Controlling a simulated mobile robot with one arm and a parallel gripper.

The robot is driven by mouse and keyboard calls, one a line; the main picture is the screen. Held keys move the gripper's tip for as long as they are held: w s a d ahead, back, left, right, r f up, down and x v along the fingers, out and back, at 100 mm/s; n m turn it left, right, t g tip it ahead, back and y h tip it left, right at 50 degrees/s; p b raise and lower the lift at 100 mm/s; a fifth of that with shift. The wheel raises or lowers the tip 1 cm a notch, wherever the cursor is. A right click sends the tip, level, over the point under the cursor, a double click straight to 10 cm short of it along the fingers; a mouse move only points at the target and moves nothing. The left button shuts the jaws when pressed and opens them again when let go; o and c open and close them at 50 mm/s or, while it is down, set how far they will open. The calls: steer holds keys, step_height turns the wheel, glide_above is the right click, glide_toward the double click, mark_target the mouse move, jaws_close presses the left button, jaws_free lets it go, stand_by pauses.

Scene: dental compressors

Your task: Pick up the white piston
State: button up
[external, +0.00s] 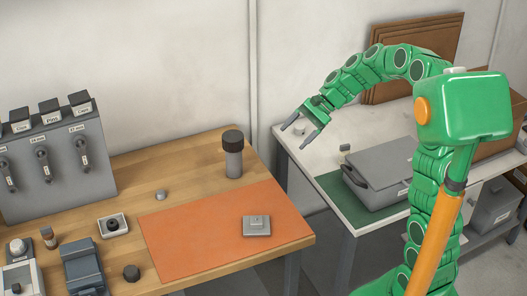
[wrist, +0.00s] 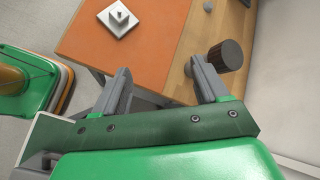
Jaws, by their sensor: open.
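No thing is plainly recognisable as the white piston. A small pale stepped piece (external: 256,219) sits on a light grey square plate (external: 258,231) on the orange mat; the piece also shows in the wrist view (wrist: 120,13). A white rounded piece (external: 17,247) stands at the far left front, by a pale tray. I cannot tell which one is the piston. My gripper (external: 296,138) is open and empty, raised in the air over the gap between the two tables. In the wrist view its fingers (wrist: 164,82) are apart, with the mat beyond them.
A dark-capped grey cylinder (external: 233,155) stands at the wooden table's back right. The orange mat (external: 185,232) is mostly bare. A grey rack (external: 55,150), a small tray (external: 113,225) and a blue-grey block (external: 84,266) are to the left. A grey case (external: 380,178) sits on the right table.

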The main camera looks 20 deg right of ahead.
steer(key=w+d+f+m+t+y, duration=0.1)
steer(key=w+d+f+m, duration=0.1)
steer(key=w, duration=0.3)
steer(key=w+d+f+m+t+y, duration=0.1)
steer(key=w+f+m, duration=0.1)
steer(key=w, duration=0.4)
steer(key=m+t+h, duration=0.2)
steer(key=m+t, duration=0.5)
steer(key=m, duration=0.6)
glide_toward(302, 127)
steer(key=shift+w+a+f, duration=0.15)
steer(key=shift+w+a, duration=0.45)
steer(key=shift+a, duration=0.1)
steer(key=shift+w+f, duration=0.2)
steer(key=shift+w, duration=0.05)
steer(key=shift+x, duration=3.65)
steer(key=shift+s+f, duration=0.1)
steer(key=shift+s, duration=0.05)
steer(key=c, duration=1.2)
